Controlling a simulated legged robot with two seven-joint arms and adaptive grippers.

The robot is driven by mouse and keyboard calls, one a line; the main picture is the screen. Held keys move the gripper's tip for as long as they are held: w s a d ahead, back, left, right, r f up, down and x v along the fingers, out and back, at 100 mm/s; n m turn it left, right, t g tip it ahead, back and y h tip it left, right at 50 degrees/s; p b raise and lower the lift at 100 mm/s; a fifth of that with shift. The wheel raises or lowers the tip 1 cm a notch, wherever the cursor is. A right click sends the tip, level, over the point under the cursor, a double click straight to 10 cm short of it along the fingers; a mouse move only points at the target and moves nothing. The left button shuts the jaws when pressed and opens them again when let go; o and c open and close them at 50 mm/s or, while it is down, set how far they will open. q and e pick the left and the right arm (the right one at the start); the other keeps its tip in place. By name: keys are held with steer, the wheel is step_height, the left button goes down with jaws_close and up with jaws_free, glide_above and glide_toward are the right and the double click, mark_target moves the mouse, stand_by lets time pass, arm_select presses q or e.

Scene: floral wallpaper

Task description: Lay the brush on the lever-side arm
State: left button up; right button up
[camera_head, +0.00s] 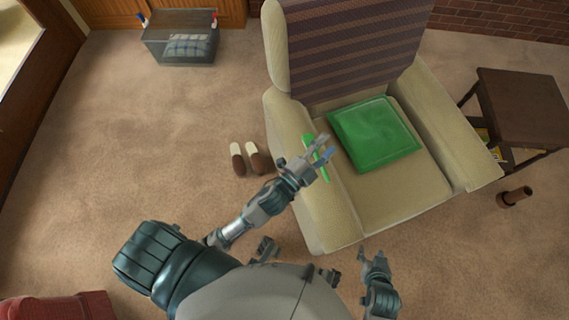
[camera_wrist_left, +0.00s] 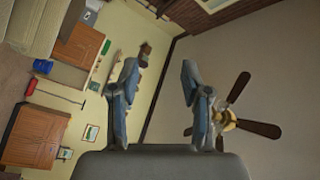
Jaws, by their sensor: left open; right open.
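A beige armchair with a striped back (camera_head: 345,50) stands right of centre in the head view. A long green thing, which looks like the brush (camera_head: 308,143), lies along the armchair's left arm (camera_head: 327,215). My left gripper (camera_head: 325,149) is over that arm at the green thing and hides part of it. In the left wrist view the left gripper (camera_wrist_left: 159,68) is open, with nothing between its fingers. My right gripper (camera_head: 370,256) is open and empty in front of the seat. I cannot make out a lever on either arm.
A green cushion (camera_head: 375,134) lies on the seat. Slippers (camera_head: 247,158) stand on the carpet left of the chair. A dark side table (camera_head: 522,104) and a brown cylinder (camera_head: 514,197) are on the right. A grey bin (camera_head: 181,40) stands at the back left. The carpet between is clear.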

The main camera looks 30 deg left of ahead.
arm_select(q)
steer(key=s+a+f+n+g+y, duration=0.2)
steer(key=s+a+f+n+g, duration=0.3)
steer(key=s+f, duration=0.4)
steer(key=s+a+f+n+g+y, duration=0.2)
steer(key=s+a+f+n+g, duration=0.3)
steer(key=s+f, duration=0.4)
steer(key=f+n+g, duration=0.1)
steer(key=n, duration=0.1)
steer(key=shift+n+y, duration=0.3)
steer(key=shift+n, duration=0.1)
arm_select(e)
steer(key=shift+d, duration=0.15)
arm_select(q)
steer(key=shift+s+a, duration=0.1)
steer(key=shift+a, duration=0.1)
arm_select(e)
steer(key=shift+s, duration=0.1)
